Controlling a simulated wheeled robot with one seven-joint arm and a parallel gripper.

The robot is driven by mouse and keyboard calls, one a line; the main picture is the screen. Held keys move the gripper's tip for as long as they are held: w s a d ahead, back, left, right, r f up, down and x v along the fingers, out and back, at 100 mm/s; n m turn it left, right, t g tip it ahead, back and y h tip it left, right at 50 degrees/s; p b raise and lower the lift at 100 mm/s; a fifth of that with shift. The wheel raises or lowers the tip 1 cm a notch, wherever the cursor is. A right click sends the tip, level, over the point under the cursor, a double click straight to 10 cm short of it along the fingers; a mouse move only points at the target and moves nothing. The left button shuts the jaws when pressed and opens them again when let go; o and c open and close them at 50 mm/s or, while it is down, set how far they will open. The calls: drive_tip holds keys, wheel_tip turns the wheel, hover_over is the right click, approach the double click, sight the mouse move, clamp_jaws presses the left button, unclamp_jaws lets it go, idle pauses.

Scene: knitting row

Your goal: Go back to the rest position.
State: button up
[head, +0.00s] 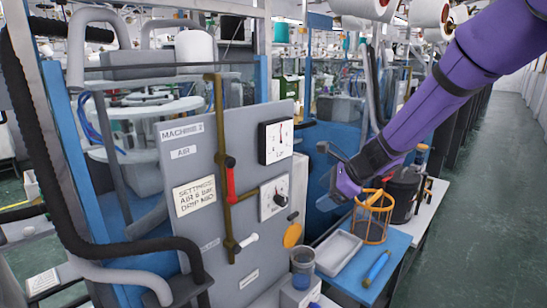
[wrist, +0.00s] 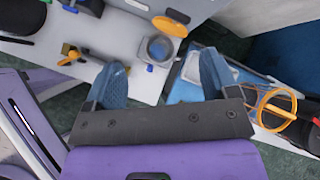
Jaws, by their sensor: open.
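My purple arm reaches in from the upper right in the head view. My gripper (head: 326,175) is in the air in front of the panel's right edge, above the small table, with its fingers spread apart. In the wrist view my gripper (wrist: 163,78) shows two blue fingers wide apart with nothing held between them. A clear cup (wrist: 160,49) stands beyond the fingertips, apart from them.
The aisle (head: 490,150) at right is clear.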

drive_tip(key=s+d+r+n+h, duration=0.1)
drive_tip(key=s+d+r+n, duration=0.2)
drive_tip(key=s+r+n, duration=0.4)
drive_tip(key=s+d+r+n+h, duration=0.15)
drive_tip(key=s+r+n, duration=0.3)
drive_tip(key=s, duration=0.45)
drive_tip(key=s+d+r+n+h, duration=0.2)
drive_tip(key=s+d+n, duration=0.2)
drive_tip(key=s, duration=0.4)
drive_tip(key=s+d+r+n+h, duration=0.2)
drive_tip(key=s+d, duration=0.4)
drive_tip(key=s, duration=0.3)
drive_tip(key=shift+d+n+t+h, duration=0.35)
drive_tip(key=shift+n+t+h, duration=0.1)
drive_tip(key=shift+n, duration=0.8)
drive_tip(key=shift+c, duration=0.5)
